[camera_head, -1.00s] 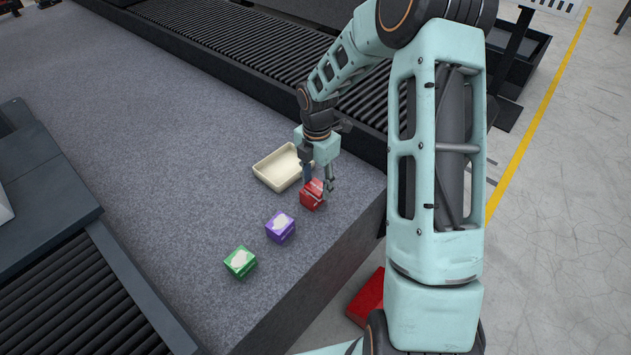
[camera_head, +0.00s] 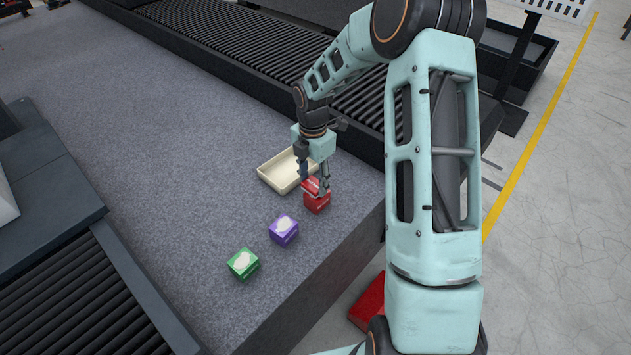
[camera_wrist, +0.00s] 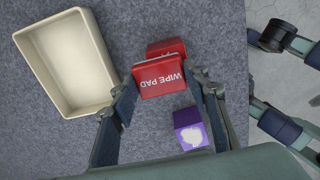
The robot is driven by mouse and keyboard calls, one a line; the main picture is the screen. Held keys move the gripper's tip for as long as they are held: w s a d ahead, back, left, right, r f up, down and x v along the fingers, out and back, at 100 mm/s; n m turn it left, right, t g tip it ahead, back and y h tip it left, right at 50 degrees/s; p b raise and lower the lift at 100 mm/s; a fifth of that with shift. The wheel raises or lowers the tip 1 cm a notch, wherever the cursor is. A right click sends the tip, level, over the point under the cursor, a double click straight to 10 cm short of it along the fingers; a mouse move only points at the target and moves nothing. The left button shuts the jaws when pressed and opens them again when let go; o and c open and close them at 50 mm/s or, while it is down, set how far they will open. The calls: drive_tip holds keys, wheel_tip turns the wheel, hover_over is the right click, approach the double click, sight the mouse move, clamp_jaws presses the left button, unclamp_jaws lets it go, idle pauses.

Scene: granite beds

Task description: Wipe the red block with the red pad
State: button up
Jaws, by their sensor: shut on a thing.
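The red pad (camera_wrist: 160,78), lettered "WIPE PAD", is between the two fingers of my gripper (camera_wrist: 163,88), which is shut on it. The red block (camera_wrist: 166,48) shows just beyond the pad in the wrist view, partly hidden by it. In the head view the red block (camera_head: 317,203) stands on the grey bed near its right edge. My gripper (camera_head: 314,184) points down right over it, with the pad at its top. I cannot tell whether pad and block touch.
A cream tray (camera_head: 268,176) lies just left of the red block. A purple block (camera_head: 284,231) and a green block (camera_head: 243,265) stand towards the front. The bed's edge drops off to the right. The grey surface (camera_head: 150,170) at the left is clear.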

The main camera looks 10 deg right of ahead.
drive_tip(key=shift+r+p, duration=1.7)
drive_tip(key=shift+r, duration=0.3)
